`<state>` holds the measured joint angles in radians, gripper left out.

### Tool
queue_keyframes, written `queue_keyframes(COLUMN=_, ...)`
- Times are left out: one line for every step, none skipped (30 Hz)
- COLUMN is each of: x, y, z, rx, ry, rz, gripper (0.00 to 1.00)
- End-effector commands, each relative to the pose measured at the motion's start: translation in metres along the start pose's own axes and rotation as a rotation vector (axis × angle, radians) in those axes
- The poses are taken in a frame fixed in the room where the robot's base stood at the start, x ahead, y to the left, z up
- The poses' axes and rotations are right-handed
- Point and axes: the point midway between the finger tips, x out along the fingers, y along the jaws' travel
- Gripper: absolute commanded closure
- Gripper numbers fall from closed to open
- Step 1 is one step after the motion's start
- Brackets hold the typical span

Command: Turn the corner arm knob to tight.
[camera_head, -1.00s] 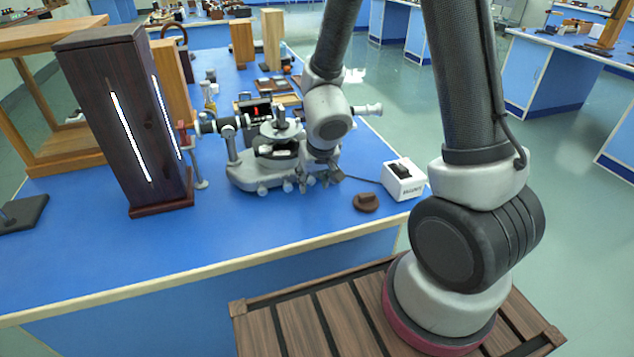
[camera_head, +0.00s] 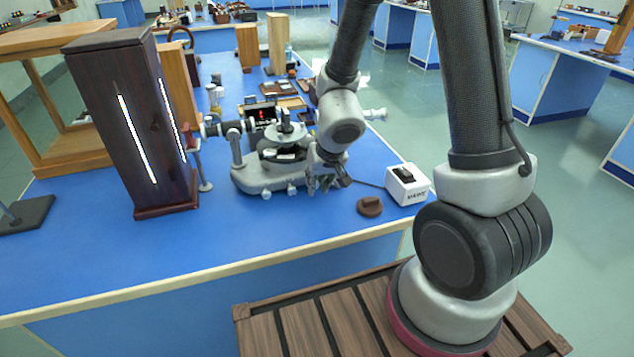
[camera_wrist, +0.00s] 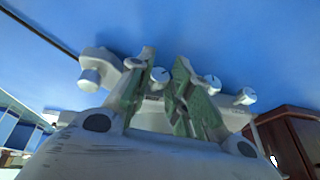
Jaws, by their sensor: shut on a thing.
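The grey spectrometer (camera_head: 252,183) stands on the blue bench, with small pale knobs along the near edge of its base. My gripper (camera_head: 322,187) is at the right front corner of this base. In the wrist view, my gripper (camera_wrist: 163,80) has its two fingers close around a small pale knob (camera_wrist: 160,76). I take it as the corner arm knob, though the fingers partly cover the contact. Other knobs show apart from the fingers: one at the left (camera_wrist: 88,80) and one at the right (camera_wrist: 245,97). The knob's tightness cannot be seen.
A white switch box (camera_head: 408,187) with a cable and a brown round piece (camera_head: 370,207) sit right of my gripper. A tall dark lamp housing (camera_head: 128,125) stands left of the spectrometer. The bench front (camera_head: 250,235) is clear.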

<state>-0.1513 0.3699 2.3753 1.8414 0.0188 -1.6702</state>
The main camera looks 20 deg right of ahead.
Motion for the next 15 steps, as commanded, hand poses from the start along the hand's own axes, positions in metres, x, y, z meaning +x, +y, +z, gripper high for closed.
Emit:
queue_keyframes(x=0.0000, y=0.0012, z=0.0001, rx=0.007, ry=-0.001, rz=-0.020, gripper=1.00)
queue_keyframes(x=-0.0001, y=0.0022, z=0.0001, rx=0.017, ry=-0.001, rz=-0.035, gripper=1.00)
queue_keyframes(x=0.0000, y=0.0035, z=0.0000, rx=0.029, ry=-0.002, rz=-0.056, gripper=1.00)
queue_keyframes(x=0.0000, y=0.0040, z=0.0001, rx=0.038, ry=-0.002, rz=-0.074, gripper=1.00)
queue_keyframes(x=0.0002, y=0.0046, z=0.0001, rx=0.046, ry=-0.002, rz=-0.092, gripper=1.00)
queue_keyframes(x=0.0003, y=0.0051, z=0.0001, rx=0.058, ry=-0.001, rz=-0.120, gripper=1.00)
queue_keyframes(x=0.0004, y=0.0061, z=0.0000, rx=0.068, ry=-0.001, rz=-0.142, gripper=1.00)
queue_keyframes(x=0.0005, y=0.0066, z=0.0000, rx=0.077, ry=-0.001, rz=-0.166, gripper=1.00)
queue_keyframes(x=0.0006, y=0.0072, z=0.0000, rx=0.090, ry=-0.001, rz=-0.201, gripper=1.00)
queue_keyframes(x=0.0008, y=0.0079, z=0.0000, rx=0.101, ry=-0.001, rz=-0.225, gripper=1.00)
queue_keyframes(x=0.0011, y=0.0082, z=0.0002, rx=0.112, ry=-0.001, rz=-0.250, gripper=1.00)
queue_keyframes(x=0.0014, y=0.0090, z=0.0003, rx=0.125, ry=-0.001, rz=-0.282, gripper=1.00)
queue_keyframes(x=0.0014, y=0.0096, z=0.0003, rx=0.135, ry=-0.001, rz=-0.306, gripper=1.00)
queue_keyframes(x=0.0017, y=0.0098, z=0.0005, rx=0.144, ry=-0.001, rz=-0.330, gripper=1.00)
queue_keyframes(x=0.0021, y=0.0104, z=0.0007, rx=0.158, ry=-0.001, rz=-0.362, gripper=1.00)
